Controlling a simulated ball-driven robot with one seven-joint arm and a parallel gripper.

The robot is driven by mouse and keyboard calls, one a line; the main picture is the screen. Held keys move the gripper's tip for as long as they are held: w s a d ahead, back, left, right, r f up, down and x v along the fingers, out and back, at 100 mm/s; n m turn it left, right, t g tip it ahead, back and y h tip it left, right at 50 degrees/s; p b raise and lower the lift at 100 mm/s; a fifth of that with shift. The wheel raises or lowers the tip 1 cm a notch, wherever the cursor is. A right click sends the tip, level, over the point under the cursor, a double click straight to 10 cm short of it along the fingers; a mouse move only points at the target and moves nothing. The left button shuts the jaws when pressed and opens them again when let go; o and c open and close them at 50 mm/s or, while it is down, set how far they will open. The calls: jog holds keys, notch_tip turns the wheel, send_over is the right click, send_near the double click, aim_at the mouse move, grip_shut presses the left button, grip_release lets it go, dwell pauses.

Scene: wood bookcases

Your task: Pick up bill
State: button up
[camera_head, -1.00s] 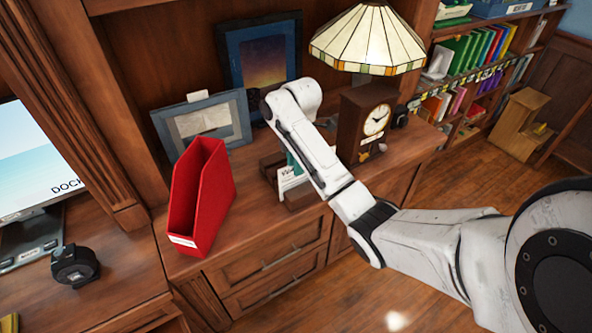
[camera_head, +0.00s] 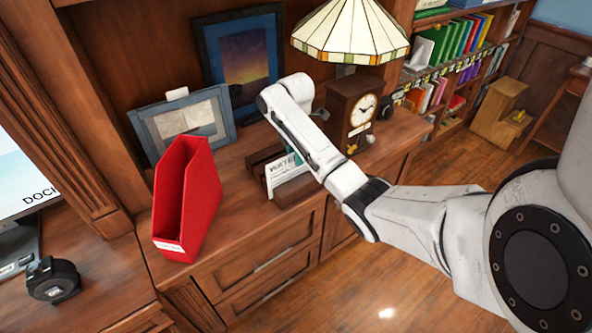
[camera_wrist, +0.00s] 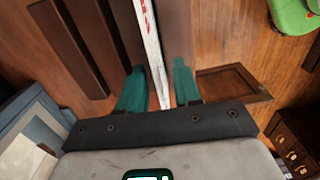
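The bill appears to be a white paper with dark print (camera_head: 285,170), standing upright in a dark wooden letter holder (camera_head: 296,192) on the desk. In the wrist view a thin white sheet with red marks (camera_wrist: 152,50) shows almost edge-on beside the holder's dark slats (camera_wrist: 75,45). My gripper (camera_wrist: 160,66) has two teal fingers, apart, one on each side of the sheet's line, with gaps visible. Whether the sheet lies between the fingertips or beyond them is unclear. In the head view the gripper is mostly hidden behind my arm; a small teal part shows (camera_head: 320,114).
A red file holder (camera_head: 187,200) stands left of the letter holder. A clock (camera_head: 352,115) and stained-glass lamp (camera_head: 350,30) stand to the right. Framed pictures (camera_head: 182,122) (camera_head: 240,60) lean behind. A black tape measure (camera_head: 52,279) lies at lower left.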

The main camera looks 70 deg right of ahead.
aim_at(296, 169)
jog(key=f, duration=0.3)
jog(key=shift+w+a+f, duration=0.15)
jog(key=shift+w+f, duration=0.05)
jog(key=shift+f, duration=0.15)
jog(key=shift+c, duration=0.4)
grip_shut()
